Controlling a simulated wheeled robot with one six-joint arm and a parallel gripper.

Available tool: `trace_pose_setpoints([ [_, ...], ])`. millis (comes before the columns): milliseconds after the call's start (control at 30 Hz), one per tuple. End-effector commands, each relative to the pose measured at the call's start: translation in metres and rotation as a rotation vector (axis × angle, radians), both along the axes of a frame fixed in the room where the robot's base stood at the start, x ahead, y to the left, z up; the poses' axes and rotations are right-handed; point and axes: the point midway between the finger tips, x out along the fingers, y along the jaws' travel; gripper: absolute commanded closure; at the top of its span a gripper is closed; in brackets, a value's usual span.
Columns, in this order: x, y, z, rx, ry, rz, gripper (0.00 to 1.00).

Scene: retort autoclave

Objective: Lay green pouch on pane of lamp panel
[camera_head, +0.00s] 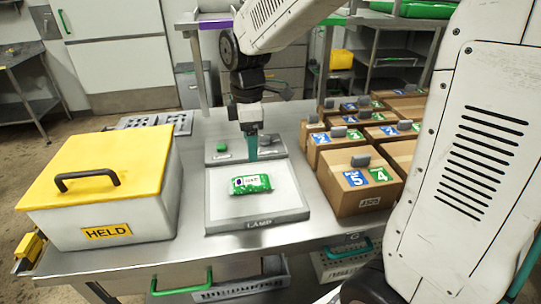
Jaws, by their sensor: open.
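The green pouch (251,184) lies flat on the white pane of the lamp panel (225,211), near its middle. It has a white label with dark marks. The lamp panel sits on the steel table, with "LAMP" on its front edge. My gripper (252,155) hangs fingers-down behind the pouch, above the far part of the panel. Its teal fingers look apart from the pouch, and nothing shows between them. The fingers overlap in this view, so the gap between them is hidden.
A white box with a yellow lid marked HELD (110,190) stands left of the panel. Several cardboard boxes (352,197) with numbered cards stand to the right. A small green button (222,147) sits at the panel's back. A perforated tray (160,122) lies at the back left.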

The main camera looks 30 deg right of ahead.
Motion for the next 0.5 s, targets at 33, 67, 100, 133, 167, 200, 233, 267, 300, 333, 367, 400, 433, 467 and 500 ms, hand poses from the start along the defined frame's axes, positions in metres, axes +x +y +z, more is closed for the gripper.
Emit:
trace_pose_setpoints([
  [33,-0.001,0.0,0.001,0.0,-0.001,-0.004,0.24],
  [67,-0.003,0.0,0.003,0.0,-0.002,-0.012,0.24],
  [100,-0.007,-0.001,0.006,0.001,-0.004,-0.032,0.24],
  [133,-0.011,-0.002,0.009,0.001,-0.008,-0.056,0.24],
  [167,-0.017,-0.003,0.013,0.001,-0.012,-0.088,0.24],
  [200,-0.028,-0.005,0.02,0.002,-0.019,-0.141,0.24],
  [233,-0.038,-0.006,0.025,0.003,-0.025,-0.191,0.24],
  [267,-0.049,-0.008,0.031,0.005,-0.031,-0.246,0.24],
  [300,-0.065,-0.01,0.038,0.007,-0.039,-0.331,0.24],
  [333,-0.078,-0.012,0.043,0.01,-0.046,-0.397,0.24],
  [367,-0.092,-0.014,0.047,0.013,-0.053,-0.466,0.24],
  [400,-0.11,-0.016,0.052,0.018,-0.06,-0.558,0.24],
  [433,-0.123,-0.017,0.054,0.021,-0.065,-0.627,0.24],
  [467,-0.136,-0.019,0.056,0.025,-0.07,-0.695,0.24],
  [500,-0.152,-0.021,0.058,0.031,-0.076,-0.782,0.24],
])
